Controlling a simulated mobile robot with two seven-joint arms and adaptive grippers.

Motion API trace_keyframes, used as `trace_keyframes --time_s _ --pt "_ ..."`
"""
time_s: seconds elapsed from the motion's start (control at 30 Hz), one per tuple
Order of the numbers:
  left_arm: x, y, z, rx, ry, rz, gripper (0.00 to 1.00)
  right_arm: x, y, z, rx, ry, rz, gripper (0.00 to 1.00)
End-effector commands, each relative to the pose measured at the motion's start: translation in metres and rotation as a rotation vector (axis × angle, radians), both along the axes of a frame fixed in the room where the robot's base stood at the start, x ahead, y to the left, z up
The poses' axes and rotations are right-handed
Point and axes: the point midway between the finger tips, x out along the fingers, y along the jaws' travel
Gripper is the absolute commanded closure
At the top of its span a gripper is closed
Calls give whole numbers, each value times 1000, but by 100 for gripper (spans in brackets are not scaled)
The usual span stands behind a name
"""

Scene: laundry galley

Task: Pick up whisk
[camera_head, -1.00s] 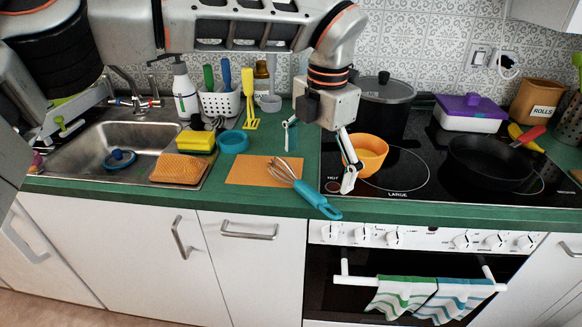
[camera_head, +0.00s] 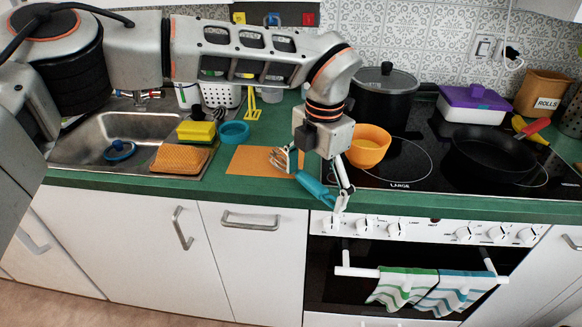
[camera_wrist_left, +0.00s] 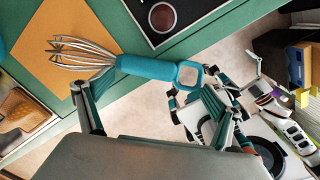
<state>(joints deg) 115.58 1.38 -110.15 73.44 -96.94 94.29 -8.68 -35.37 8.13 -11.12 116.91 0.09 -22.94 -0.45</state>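The whisk has wire loops and a blue handle (camera_head: 312,183) with a hanging ring. It lies across the right side of the orange board (camera_head: 245,160), its handle pointing toward the counter's front edge. My left gripper (camera_head: 316,180) is open, pointing down, with one finger on each side of the handle in the head view. In the left wrist view the whisk handle (camera_wrist_left: 150,68) passes ahead of the two spread fingertips (camera_wrist_left: 143,92). I see no grip on it, and contact is unclear. I cannot make out my right gripper in the head view.
An orange bowl (camera_head: 367,147) stands on the hob just right of my left gripper. A large dark pot (camera_head: 383,98) is behind it. A sponge (camera_head: 196,131), a blue ring-shaped dish (camera_head: 234,132) and the sink (camera_head: 90,140) are to the left. Oven knobs (camera_head: 364,226) sit below the counter edge.

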Motion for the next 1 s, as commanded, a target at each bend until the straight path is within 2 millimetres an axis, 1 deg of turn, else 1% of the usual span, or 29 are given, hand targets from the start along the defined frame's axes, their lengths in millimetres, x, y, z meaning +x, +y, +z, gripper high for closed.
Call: trace_keyframes --time_s 0.13,0.17,0.37,0.47,0.57,0.67,0.77,0.87,1.0 --pt "0 0 0 -1 1 -1 30 -2 0 -2 0 5 -1 3" --pt "0 0 0 -1 1 -1 34 -2 0 -2 0 5 -1 3" --pt "0 0 0 -1 1 -1 34 -3 0 -2 1 7 -1 3" --pt "0 0 4 0 0 -1 34 -3 0 -2 1 7 -1 3" --pt "0 0 13 -1 -1 -1 34 -3 0 -1 1 6 0 3" --pt "1 0 27 -2 -3 1 34 -2 0 2 2 3 -1 3" --pt "1 0 48 0 -6 1 34 -1 1 5 5 0 -2 3" --pt "1 0 75 -1 -6 3 34 0 1 8 9 -3 -2 3" --pt "0 0 116 -2 -7 3 34 -1 3 11 14 -1 -2 3"
